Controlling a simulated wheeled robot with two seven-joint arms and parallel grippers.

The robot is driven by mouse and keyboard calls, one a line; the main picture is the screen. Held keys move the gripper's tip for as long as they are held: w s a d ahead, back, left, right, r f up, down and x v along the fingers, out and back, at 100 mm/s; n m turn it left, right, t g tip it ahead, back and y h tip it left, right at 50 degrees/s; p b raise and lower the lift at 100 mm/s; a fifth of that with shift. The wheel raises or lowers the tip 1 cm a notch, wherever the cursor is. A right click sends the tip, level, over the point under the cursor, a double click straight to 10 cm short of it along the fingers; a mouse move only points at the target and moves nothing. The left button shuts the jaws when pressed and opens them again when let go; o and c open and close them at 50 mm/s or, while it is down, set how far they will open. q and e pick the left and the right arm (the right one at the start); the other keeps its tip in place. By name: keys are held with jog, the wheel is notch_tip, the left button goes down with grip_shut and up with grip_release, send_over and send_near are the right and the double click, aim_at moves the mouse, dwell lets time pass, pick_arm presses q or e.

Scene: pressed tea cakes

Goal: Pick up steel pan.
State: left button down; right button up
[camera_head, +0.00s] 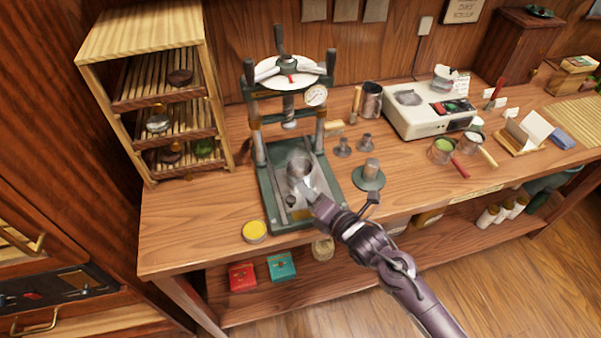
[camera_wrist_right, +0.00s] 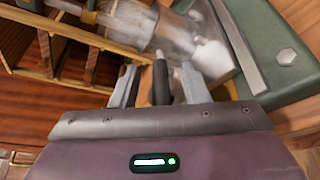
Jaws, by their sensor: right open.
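A round steel vessel (camera_head: 299,166) stands on the bed of the green press, and its metal side also shows blurred in the right wrist view (camera_wrist_right: 182,45). A shallow grey pan (camera_head: 408,97) lies on top of the white scale. I cannot tell for certain which of the two is the steel pan. My right gripper (camera_head: 306,190) is at the near side of the vessel, over the press bed. Its jaws (camera_wrist_right: 160,82) are open, with a dark upright knob or handle (camera_wrist_right: 161,78) showing between them; contact cannot be made out. My left gripper is out of view.
The green press (camera_head: 266,190) has uprights around the vessel. A wooden rack (camera_head: 140,42) stands at left. A yellow tin (camera_head: 254,231) sits near the front edge. A round green stand (camera_head: 369,182) is right of the press; the white scale (camera_head: 430,120) is farther right.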

jog(key=shift+w+a+f, duration=0.1)
jog(key=shift+w+a, duration=0.15)
jog(key=shift+c, duration=0.4)
grip_shut()
